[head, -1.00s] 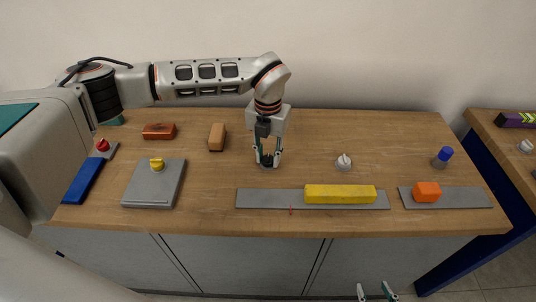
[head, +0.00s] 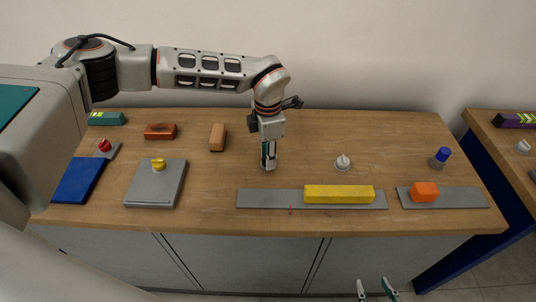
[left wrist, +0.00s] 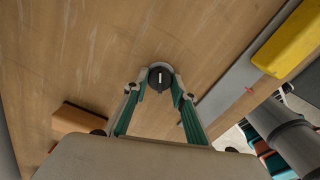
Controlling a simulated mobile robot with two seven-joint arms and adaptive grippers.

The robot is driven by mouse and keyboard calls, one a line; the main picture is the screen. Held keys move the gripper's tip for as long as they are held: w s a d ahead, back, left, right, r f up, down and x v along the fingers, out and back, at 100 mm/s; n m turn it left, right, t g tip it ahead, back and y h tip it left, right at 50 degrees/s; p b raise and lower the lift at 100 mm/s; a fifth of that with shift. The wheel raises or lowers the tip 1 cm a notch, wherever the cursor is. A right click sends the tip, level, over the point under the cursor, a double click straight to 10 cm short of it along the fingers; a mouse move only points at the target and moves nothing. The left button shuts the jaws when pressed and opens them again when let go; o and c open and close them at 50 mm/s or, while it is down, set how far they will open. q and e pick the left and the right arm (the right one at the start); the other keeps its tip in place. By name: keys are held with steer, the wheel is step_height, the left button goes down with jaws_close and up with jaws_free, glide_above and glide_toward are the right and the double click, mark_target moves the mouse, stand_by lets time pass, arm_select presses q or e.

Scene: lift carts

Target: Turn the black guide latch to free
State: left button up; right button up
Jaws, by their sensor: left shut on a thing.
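The black guide latch (left wrist: 160,77) is a small round black knob with a white line on a pale round base, seen in the left wrist view. My left gripper (left wrist: 159,90) has its two fingertips on either side of the knob and is shut on it. In the head view my left gripper (head: 268,160) points straight down at the table, and its fingers hide most of the latch. My right gripper (head: 376,290) is at the bottom edge of the head view, empty, with its fingers apart, in front of the bench.
A yellow bar (head: 338,194) lies on a grey strip (head: 270,199) in front of the latch. A light wooden block (head: 217,138) stands to the left, and a white knob (head: 342,162) to the right. A grey plate with a yellow knob (head: 158,164) is further left.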

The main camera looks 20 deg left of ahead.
arm_select(q)
steer(key=m, duration=0.4)
steer(key=shift+m+p, duration=0.3)
steer(key=shift+m, duration=0.5)
steer(key=o, duration=1.1)
step_height(320, 180, up, 12)
steer(key=shift+r, duration=0.1)
